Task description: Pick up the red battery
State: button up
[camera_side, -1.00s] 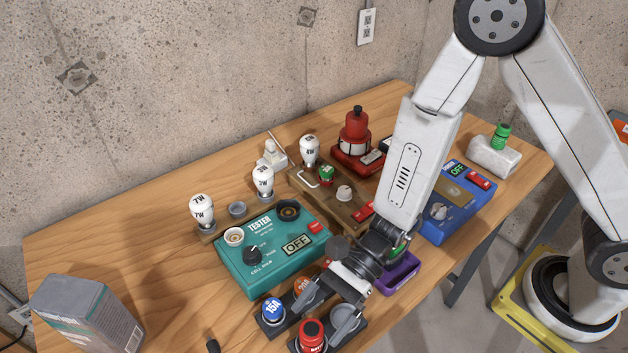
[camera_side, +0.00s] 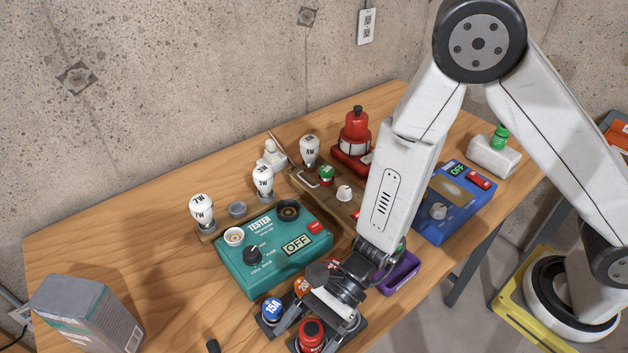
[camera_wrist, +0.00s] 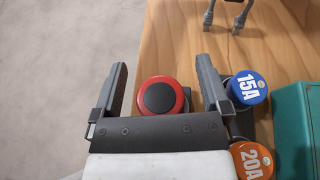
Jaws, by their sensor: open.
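The red battery (camera_side: 311,334) is a red cylinder with a dark round top, standing upright in a dark holder near the table's front edge. In the wrist view the red battery (camera_wrist: 162,97) shows from above as a red ring around a black disc. My gripper (camera_side: 295,335) is open, with its fingers at the battery. In the wrist view my gripper (camera_wrist: 163,90) has one finger on each side of the battery, with a gap showing on both sides. Whether the fingertips are level with the battery's body cannot be told.
A blue 15A cap (camera_wrist: 248,87) stands close beside the right finger, with an orange 20A cap (camera_wrist: 252,160) below it. A teal tester (camera_side: 275,250) lies behind. A purple box (camera_side: 400,274) and a blue box (camera_side: 455,205) stand to the right.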

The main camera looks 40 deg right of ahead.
aim_at(303, 337)
grip_shut()
jog(key=shift+r, duration=0.15)
jog(key=shift+r, duration=4.9)
